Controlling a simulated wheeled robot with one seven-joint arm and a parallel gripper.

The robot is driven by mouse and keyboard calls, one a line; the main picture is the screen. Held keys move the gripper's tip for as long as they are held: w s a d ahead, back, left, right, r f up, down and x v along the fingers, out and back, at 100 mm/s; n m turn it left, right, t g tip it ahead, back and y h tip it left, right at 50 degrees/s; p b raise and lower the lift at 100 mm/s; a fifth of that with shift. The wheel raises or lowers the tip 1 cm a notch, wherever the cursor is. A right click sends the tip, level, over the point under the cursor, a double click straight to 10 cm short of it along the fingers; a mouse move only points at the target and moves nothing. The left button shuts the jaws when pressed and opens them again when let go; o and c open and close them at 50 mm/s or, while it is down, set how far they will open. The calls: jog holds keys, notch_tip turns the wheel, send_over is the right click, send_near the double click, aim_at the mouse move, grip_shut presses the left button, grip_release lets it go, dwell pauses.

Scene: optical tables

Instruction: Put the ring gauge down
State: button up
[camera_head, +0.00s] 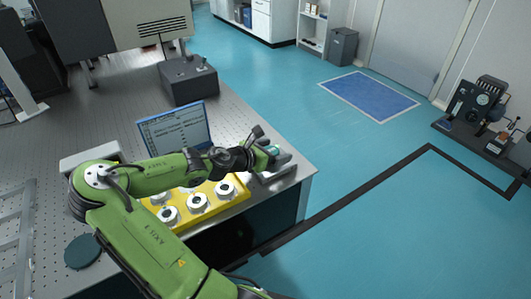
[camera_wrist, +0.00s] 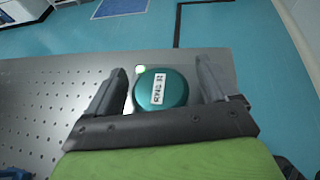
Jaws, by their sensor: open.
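A round teal piece with a white printed label (camera_wrist: 162,89), which seems to be the ring gauge, lies between the fingers of my gripper (camera_wrist: 160,72) in the wrist view. The fingers are spread, with a gap showing on both sides of it. In the head view my gripper (camera_head: 275,156) is low over the front right corner of the perforated optical table (camera_head: 235,125). A bit of teal (camera_head: 273,149) shows there between the fingers. The piece's underside is hidden, so its contact with the surface below cannot be told.
A yellow tray (camera_head: 183,222) with several silver ring-shaped pieces sits beside and below my arm. An upright screen or sign (camera_head: 175,130) stands behind the arm, and a dark grey box (camera_head: 188,80) farther back. The table edge is close on the right.

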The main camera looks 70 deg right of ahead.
jog(key=p+v, duration=0.3)
jog(key=v, duration=0.8)
jog(key=shift+w+a+r+p, duration=0.2)
jog(key=shift+a+p, duration=0.1)
dwell(0.4)
